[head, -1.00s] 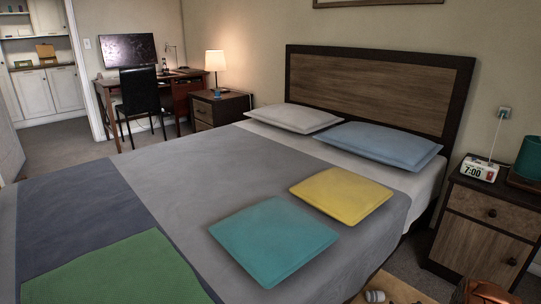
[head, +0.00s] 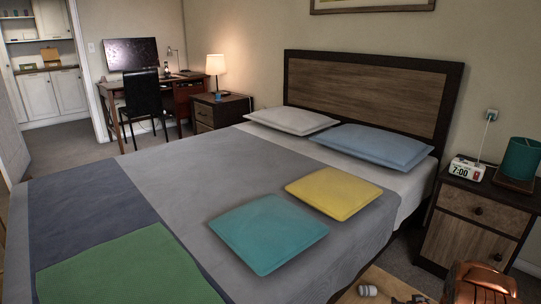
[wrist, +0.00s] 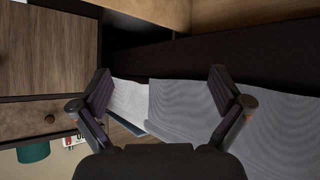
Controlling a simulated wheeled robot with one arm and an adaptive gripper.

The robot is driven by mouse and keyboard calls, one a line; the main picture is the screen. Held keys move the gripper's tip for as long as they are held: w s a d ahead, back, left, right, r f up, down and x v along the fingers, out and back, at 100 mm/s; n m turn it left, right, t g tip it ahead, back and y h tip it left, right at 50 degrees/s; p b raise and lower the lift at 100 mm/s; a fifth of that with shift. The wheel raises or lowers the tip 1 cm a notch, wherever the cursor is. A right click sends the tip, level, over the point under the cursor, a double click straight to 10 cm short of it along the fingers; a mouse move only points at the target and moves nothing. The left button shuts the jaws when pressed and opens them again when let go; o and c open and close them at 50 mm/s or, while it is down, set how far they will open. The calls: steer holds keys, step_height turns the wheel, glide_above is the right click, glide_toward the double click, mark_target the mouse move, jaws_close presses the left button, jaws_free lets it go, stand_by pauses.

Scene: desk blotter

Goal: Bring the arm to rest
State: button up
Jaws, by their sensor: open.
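My gripper (wrist: 160,92) shows in the wrist view with its two dark fingers spread wide apart. It is open, with nothing between the fingertips. Beyond it lie the grey bed cover (wrist: 235,120) and a white strip of bedding (wrist: 130,98), apart from the fingers. In the head view the gripper itself is not clearly seen. An orange-brown shape at the bottom right (head: 480,284) is cut off by the frame edge, and I cannot tell what it is.
The bed (head: 180,180) fills the middle, with teal (head: 268,234) and yellow (head: 333,193) cushions. A nightstand (head: 470,228) with a clock (head: 467,168) and teal lamp (head: 521,160) stands at right. A desk (head: 180,85) and black chair (head: 141,95) are at the back. Carpet at far left is clear.

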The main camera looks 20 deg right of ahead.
steer(key=s+a+r+g+p, duration=0.15)
steer(key=a+r+p, duration=0.35)
steer(key=r, duration=0.8)
steer(key=w+a+r+g+p, duration=0.1)
steer(key=a+r+g+p, duration=0.4)
steer(key=r, duration=0.8)
steer(key=s+a+r+p, duration=0.1)
steer(key=a+r+p, duration=0.2)
steer(key=a+r, duration=0.75)
steer(key=s+a+r+n+g+y+p, duration=0.1)
steer(key=s+a+r+p, duration=0.3)
steer(key=s+a+r, duration=0.45)
steer(key=s+a+r+g+y+p, duration=0.15)
steer(key=s+a+r+p, duration=0.35)
steer(key=a+r, duration=0.6)
steer(key=s+a+r+n+g+y+p, duration=0.1)
steer(key=s+a+r+p, duration=0.1)
steer(key=s+a+r, duration=0.3)
steer(key=s+a+r+n+g+p, duration=0.1)
steer(key=s+a+r+p, duration=0.2)
steer(key=s, duration=0.8)
step_height(320, 180, up, 3)
steer(key=shift+s+a+g+y, duration=0.35)
steer(key=shift+s+a+g, duration=0.05)
steer(key=shift+a, duration=0.7)
steer(key=shift+s+a, duration=0.2)
steer(key=shift+s, duration=0.25)
steer(key=shift+c, duration=0.2)
